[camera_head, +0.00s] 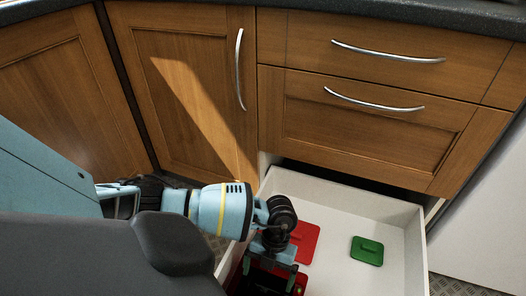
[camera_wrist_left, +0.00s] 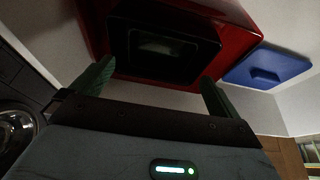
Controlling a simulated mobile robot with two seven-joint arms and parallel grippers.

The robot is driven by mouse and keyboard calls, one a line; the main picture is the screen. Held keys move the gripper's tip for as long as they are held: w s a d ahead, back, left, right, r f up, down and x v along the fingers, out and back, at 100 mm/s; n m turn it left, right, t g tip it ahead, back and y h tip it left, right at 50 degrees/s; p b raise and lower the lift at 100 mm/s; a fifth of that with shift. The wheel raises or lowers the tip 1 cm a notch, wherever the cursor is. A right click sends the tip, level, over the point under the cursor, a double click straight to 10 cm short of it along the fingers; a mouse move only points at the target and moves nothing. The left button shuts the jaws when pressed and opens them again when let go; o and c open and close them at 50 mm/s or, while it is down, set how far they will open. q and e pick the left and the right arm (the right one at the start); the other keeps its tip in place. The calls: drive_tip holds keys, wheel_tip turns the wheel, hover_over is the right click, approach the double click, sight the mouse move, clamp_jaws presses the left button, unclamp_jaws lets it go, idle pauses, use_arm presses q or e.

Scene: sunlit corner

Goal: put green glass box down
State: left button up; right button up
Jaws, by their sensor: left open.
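A green square piece with a raised grip on top (camera_head: 367,250) lies flat in the open white drawer, right of my left gripper. It looks like the lid or top of a box; I cannot tell whether it is the green glass box. My left gripper (camera_head: 272,267) points down into the left part of the drawer. In the left wrist view, my left gripper (camera_wrist_left: 156,85) has its fingers wide apart, with nothing visibly held. Beyond the fingers is a red box-like thing with a dark middle (camera_wrist_left: 240,38). My right gripper is not in view.
The drawer (camera_head: 415,245) is pulled out below wooden drawer fronts (camera_head: 370,125). A red lid-like piece (camera_head: 307,240) lies just right of my gripper. A blue lid-like piece (camera_wrist_left: 268,68) shows in the left wrist view. Bare drawer floor lies between the red and green pieces.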

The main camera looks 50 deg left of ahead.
use_arm(q)
drive_tip(key=p+v, duration=0.1)
drive_tip(key=v, duration=0.3)
drive_tip(key=shift+w+a+r, duration=0.1)
drive_tip(key=shift+r, duration=0.25)
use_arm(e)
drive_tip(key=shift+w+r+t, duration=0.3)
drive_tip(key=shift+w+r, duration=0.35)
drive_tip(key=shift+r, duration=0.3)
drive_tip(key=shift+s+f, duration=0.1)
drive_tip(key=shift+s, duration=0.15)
